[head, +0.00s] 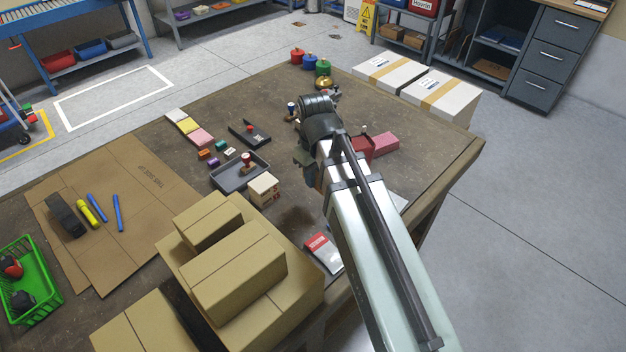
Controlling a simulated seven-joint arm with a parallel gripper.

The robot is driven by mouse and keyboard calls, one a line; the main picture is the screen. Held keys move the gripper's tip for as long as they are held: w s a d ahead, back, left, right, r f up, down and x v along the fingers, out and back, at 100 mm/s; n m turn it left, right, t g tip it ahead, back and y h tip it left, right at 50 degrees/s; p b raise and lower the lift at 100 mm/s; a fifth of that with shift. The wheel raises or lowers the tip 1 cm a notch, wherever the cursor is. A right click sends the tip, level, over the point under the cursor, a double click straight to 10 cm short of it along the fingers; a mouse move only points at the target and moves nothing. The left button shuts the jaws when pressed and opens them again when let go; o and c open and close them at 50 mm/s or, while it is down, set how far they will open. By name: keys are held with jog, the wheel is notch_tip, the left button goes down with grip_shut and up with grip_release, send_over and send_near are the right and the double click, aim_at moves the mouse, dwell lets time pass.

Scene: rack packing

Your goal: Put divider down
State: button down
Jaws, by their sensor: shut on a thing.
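My gripper (304,155) points down over the middle of the worktable, just right of the dark grey tray (228,181). My own arm hides most of it and its fingertips are small. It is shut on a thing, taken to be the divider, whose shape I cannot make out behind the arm. The tray lies flat on the table, with a small red-topped piece (247,159) at its right end. A black flat holder (250,133) with a red knob lies behind the tray. I cannot tell whether the held thing touches the table.
Stacked cardboard boxes (235,275) stand in front of the tray, with a small wooden block (263,190) between. A red bin (362,148) and pink block (385,143) lie right of the arm. Coloured pots (310,62) stand at the back.

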send_over(279, 126)
jog(key=shift+n, duration=0.5)
jog(key=shift+f, duration=4.55)
jog(key=shift+f, duration=0.1)
jog(key=c, duration=1)
grip_release()
notch_tip(279, 126, up, 12)
jog(key=shift+r, duration=0.15)
